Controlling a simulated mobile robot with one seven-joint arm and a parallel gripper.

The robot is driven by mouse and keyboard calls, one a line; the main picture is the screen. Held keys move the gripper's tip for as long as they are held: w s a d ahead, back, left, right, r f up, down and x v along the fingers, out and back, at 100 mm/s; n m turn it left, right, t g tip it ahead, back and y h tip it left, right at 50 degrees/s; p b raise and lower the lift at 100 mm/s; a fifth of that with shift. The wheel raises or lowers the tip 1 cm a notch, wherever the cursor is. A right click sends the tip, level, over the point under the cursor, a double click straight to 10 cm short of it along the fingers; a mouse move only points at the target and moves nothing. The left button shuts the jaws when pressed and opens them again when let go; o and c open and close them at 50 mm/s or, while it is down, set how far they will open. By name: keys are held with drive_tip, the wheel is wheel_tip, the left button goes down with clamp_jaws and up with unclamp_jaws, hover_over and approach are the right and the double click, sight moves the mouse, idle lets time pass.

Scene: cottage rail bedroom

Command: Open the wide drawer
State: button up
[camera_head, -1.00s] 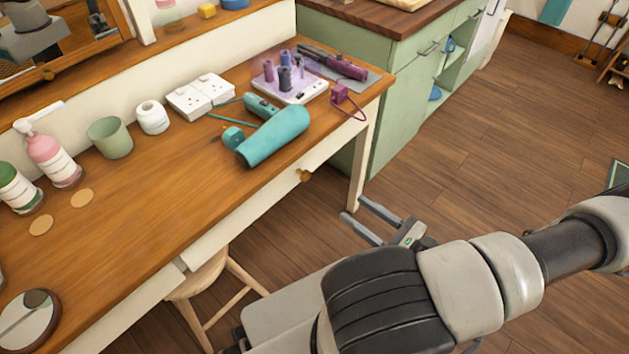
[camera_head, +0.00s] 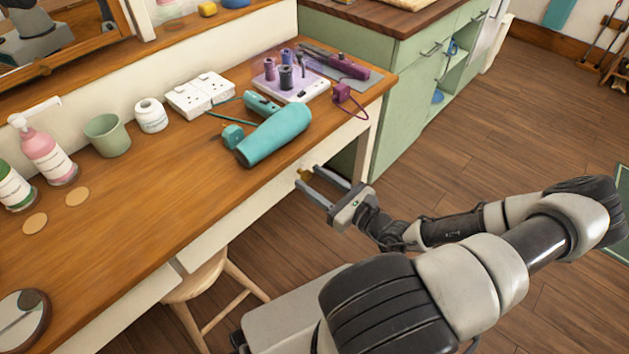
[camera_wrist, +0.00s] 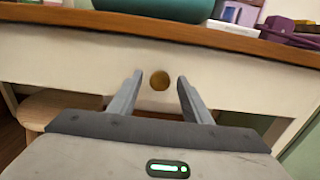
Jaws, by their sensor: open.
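The wide drawer (camera_head: 237,222) has a cream front under the wooden desk top and looks shut. Its round brass knob (camera_head: 305,173) is partly hidden by my gripper in the head view. In the wrist view the knob (camera_wrist: 160,80) is between and just beyond my two fingertips, near the middle of the drawer front (camera_wrist: 75,62). My gripper (camera_head: 312,180) is open and empty, with its fingers pointing at the drawer front, one on each side of the knob. I cannot tell whether the fingers reach past the knob.
A wooden stool (camera_head: 200,280) stands under the desk. A green cabinet (camera_head: 400,90) is beyond it.

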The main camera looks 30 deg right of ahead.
clamp_jaws()
drive_tip(key=p+v, duration=0.2)
drive_tip(key=v, duration=2.2)
drive_tip(key=shift+s+r, duration=0.1)
unclamp_jaws()
drive_tip(key=shift+s+d, duration=0.1)
drive_tip(key=p+v, duration=0.1)
drive_tip(key=v, duration=1.6)
